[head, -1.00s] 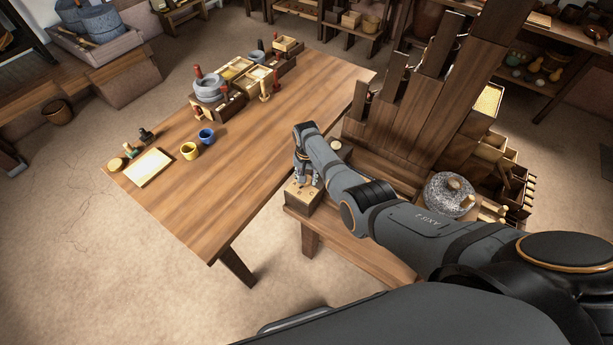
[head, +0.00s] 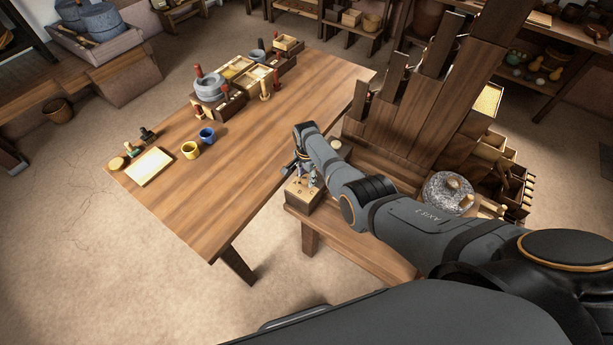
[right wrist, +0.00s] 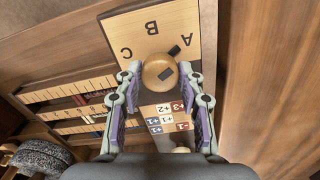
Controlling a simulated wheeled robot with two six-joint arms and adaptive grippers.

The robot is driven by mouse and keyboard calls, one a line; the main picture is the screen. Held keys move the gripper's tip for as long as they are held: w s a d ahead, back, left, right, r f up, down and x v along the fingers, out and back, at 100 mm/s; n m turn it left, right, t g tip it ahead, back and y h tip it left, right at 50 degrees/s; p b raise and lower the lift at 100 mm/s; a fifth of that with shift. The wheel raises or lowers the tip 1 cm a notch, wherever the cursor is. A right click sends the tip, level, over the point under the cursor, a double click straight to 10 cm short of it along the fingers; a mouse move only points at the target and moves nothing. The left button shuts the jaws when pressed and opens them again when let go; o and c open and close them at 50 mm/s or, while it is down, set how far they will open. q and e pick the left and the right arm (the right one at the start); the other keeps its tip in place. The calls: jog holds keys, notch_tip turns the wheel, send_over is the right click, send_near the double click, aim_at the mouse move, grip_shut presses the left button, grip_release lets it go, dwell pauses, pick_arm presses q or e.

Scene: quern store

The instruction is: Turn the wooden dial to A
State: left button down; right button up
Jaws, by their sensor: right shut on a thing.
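The round wooden dial (right wrist: 158,74) sits on a pale panel (right wrist: 183,27) with black letters A, B and C, in the right wrist view. A black tab (right wrist: 174,51) shows at the dial's upper right, on the side away from C. My right gripper (right wrist: 160,75) is shut on the dial, one finger on each side. In the head view my right gripper (head: 308,179) is low over a small wooden box, and the dial is hidden. My left gripper is out of view.
A long wooden table (head: 240,140) stands left of my right arm, with a yellow cup (head: 190,150) and a blue cup (head: 207,135). Tall dark boards (head: 405,125) rise behind the arm. A grey millstone (head: 448,194) lies right of it. Number tiles (right wrist: 167,119) are below the dial.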

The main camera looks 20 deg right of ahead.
aim_at(307, 178)
dwell(0.5)
jog(key=o, duration=1.2)
jog(key=shift+r, duration=0.15)
notch_tip(307, 178, up, 12)
jog(key=shift+f, duration=0.15)
